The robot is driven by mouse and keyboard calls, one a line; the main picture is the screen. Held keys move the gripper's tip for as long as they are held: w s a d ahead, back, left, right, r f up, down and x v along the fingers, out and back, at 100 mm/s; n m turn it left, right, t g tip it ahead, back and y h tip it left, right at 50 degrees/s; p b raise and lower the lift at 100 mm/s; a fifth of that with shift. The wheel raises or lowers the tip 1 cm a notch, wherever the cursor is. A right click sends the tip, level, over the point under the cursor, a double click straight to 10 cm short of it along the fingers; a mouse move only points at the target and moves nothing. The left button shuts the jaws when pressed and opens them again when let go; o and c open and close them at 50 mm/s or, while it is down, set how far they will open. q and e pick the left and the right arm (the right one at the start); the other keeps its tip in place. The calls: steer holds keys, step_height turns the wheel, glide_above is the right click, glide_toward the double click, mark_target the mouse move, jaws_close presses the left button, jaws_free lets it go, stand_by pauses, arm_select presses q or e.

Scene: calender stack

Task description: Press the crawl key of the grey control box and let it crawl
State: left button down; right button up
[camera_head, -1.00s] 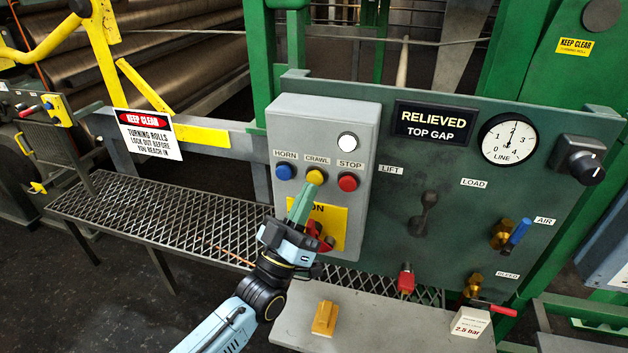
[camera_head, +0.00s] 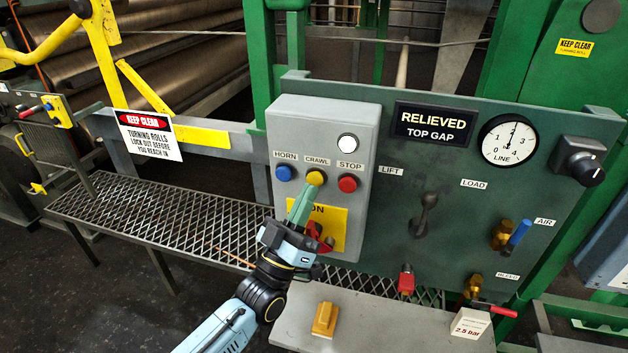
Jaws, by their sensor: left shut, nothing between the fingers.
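The grey control box (camera_head: 320,125) is mounted at the left end of the green panel. It carries a blue HORN key (camera_head: 284,173), a yellow CRAWL key (camera_head: 315,178), a red STOP key (camera_head: 348,183) and a white round lamp (camera_head: 347,142). My left gripper (camera_head: 309,187) comes up from below, shut and empty. Its green fingertips are at the lower edge of the crawl key; I cannot tell whether they touch it. The gripper hides part of the yellow plate (camera_head: 330,222) and of a red switch handle (camera_head: 318,236). My right gripper is not in view.
The green panel (camera_head: 400,250) holds a "RELIEVED TOP GAP" display (camera_head: 434,123), a line gauge (camera_head: 508,140), a grey lever (camera_head: 425,214) and valves. A shelf (camera_head: 380,325) with a yellow block (camera_head: 325,320) lies below. Large rolls (camera_head: 180,45) stand behind a yellow guard.

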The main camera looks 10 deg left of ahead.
arm_select(q)
steer(key=shift+w, duration=0.1)
stand_by(0.7)
steer(key=shift+w, duration=0.35)
